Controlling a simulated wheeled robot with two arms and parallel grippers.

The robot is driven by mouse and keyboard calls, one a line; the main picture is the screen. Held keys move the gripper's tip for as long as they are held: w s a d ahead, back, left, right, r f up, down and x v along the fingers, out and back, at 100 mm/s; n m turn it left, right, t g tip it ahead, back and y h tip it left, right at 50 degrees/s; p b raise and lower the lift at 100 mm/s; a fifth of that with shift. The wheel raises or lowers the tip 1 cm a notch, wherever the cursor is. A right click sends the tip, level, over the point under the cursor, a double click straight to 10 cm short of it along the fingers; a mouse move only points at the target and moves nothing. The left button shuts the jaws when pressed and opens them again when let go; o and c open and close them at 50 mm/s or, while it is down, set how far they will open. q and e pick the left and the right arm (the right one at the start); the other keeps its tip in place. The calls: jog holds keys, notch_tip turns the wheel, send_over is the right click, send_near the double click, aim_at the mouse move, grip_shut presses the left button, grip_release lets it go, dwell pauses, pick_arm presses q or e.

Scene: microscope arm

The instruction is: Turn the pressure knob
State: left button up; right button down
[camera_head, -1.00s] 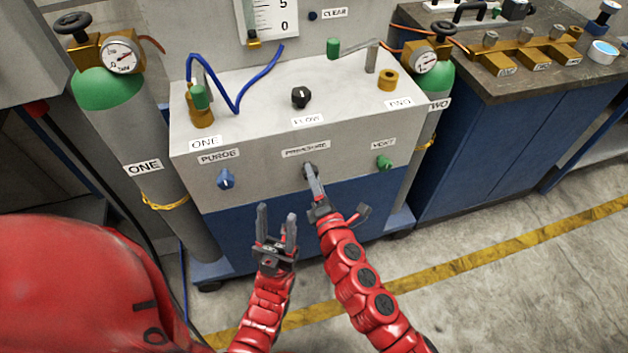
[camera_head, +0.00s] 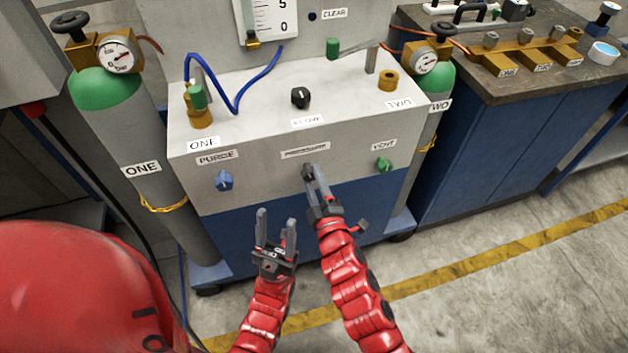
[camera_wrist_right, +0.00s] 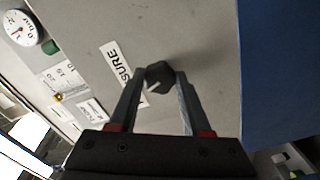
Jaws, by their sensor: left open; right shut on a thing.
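The dark pressure knob (camera_head: 307,171) is on the front panel of the grey cabinet, under its label (camera_head: 305,153). In the right wrist view the knob (camera_wrist_right: 159,75) sits between the two fingertips of my right gripper (camera_wrist_right: 158,82), with a pale pointer mark on its face. My right gripper (camera_head: 312,178) is shut on the knob, and its fingers partly cover the knob in the head view. My left gripper (camera_head: 276,222) is open and empty, lower and to the left, in front of the blue lower part of the cabinet.
The blue purge knob (camera_head: 224,180) is left of the pressure knob and the green vent knob (camera_head: 384,164) is right. A black flow knob (camera_head: 299,97) is on the cabinet top. Gas cylinder ONE (camera_head: 139,140) stands at the left. A blue workbench (camera_head: 480,150) stands at the right.

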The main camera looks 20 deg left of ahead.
jog(key=shift+m, duration=0.4)
jog(key=shift+c, duration=1.8)
grip_release()
jog(key=b+v, duration=0.1)
jog(key=v, duration=1.6)
jog(key=shift+s+d, duration=0.2)
